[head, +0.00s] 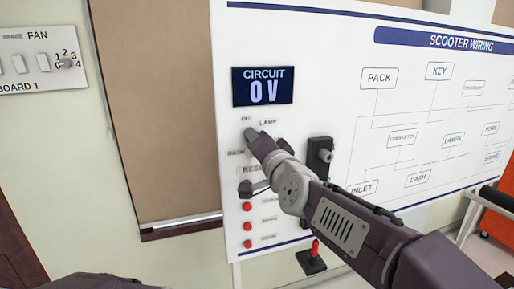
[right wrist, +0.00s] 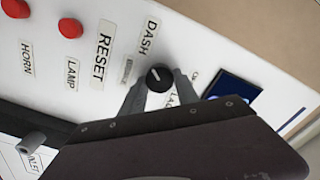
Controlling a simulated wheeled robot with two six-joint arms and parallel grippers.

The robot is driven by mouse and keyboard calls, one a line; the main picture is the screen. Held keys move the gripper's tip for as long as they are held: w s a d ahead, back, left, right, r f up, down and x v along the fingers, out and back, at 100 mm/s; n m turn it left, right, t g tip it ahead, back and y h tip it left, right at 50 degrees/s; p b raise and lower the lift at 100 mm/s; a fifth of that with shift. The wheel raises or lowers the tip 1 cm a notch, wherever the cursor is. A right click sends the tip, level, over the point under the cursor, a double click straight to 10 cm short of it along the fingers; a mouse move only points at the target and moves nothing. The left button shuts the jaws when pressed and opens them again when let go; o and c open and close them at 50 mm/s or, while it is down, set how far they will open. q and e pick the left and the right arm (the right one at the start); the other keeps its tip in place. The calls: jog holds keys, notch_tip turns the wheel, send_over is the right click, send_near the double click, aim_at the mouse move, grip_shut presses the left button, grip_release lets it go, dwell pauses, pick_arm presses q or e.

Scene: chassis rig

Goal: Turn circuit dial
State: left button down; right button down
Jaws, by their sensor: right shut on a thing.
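The circuit dial (right wrist: 159,78) is a round black knob with a short white pointer mark on the white panel (head: 330,30). The OFF, LAMP and DASH labels stand around it. My right gripper (head: 254,138) reaches in from the right in the head view. In the right wrist view its two grey fingers are closed on opposite sides of the dial. In the head view the gripper hides the dial. The CIRCUIT display (head: 263,86) above reads 0 V. My left gripper is not in view.
Red buttons (head: 247,207) run down the panel below the gripper, under a RESET label. A black fixture with a grey knob (head: 324,155) stands out to the right, close to my arm. A red-handled switch (head: 315,250) is lower down. A fan board (head: 38,60) is at left.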

jog(key=shift+m, duration=0.7)
jog(key=c, duration=0.9)
grip_release()
jog(key=p+v, duration=0.4)
jog(key=v, duration=0.5)
